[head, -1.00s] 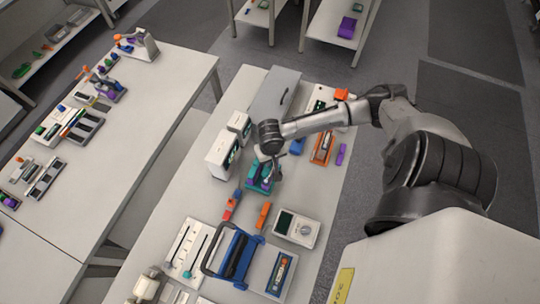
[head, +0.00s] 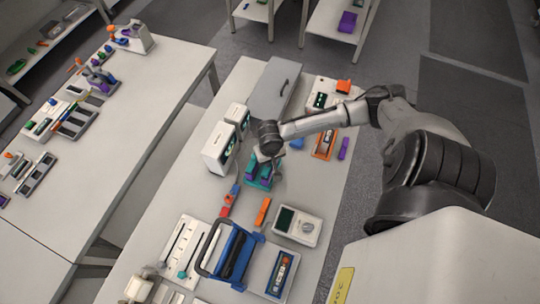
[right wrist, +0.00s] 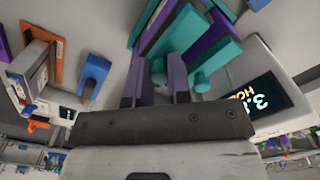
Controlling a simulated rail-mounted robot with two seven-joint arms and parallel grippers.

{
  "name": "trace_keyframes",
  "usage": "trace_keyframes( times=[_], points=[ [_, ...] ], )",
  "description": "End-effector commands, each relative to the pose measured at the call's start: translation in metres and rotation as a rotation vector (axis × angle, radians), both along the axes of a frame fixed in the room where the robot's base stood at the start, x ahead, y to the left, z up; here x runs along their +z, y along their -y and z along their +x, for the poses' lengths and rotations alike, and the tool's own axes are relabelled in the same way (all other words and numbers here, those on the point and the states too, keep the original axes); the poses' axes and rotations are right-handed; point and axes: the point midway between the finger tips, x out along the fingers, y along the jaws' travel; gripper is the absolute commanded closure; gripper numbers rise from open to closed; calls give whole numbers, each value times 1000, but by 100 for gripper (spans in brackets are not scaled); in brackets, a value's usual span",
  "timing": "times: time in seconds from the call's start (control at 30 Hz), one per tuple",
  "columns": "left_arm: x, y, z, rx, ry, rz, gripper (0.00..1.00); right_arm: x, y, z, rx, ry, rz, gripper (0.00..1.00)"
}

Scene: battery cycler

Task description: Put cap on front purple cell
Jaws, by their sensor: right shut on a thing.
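A teal holder (head: 252,182) with purple cells stands on the middle of the near table, and my right gripper (head: 272,163) is right over it. In the right wrist view the teal holder (right wrist: 215,60) fills the upper middle, with a purple cell (right wrist: 212,36) lying between its teal bars. My right gripper (right wrist: 156,85) is shut on a small greyish cap (right wrist: 158,73), mostly hidden between the fingers. A teal round post (right wrist: 199,83) is just beside the right finger. I cannot tell whether the cap touches the front purple cell. My left gripper is not in view.
A white instrument (head: 219,148) with a display stands close left of the holder; its display (right wrist: 258,98) shows at right in the wrist view.

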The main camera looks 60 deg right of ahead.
Motion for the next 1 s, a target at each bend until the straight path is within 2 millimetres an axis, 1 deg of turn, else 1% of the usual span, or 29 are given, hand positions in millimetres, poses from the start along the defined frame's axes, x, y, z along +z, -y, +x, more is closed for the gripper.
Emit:
trace_keyframes(
  times=[0.57, 1.0],
  points=[
    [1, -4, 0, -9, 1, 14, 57, 0, 0, 0, 1, 0, 0, 100],
    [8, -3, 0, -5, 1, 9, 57, 1, 0, 0, 1, -1, 1, 100]
  ],
)
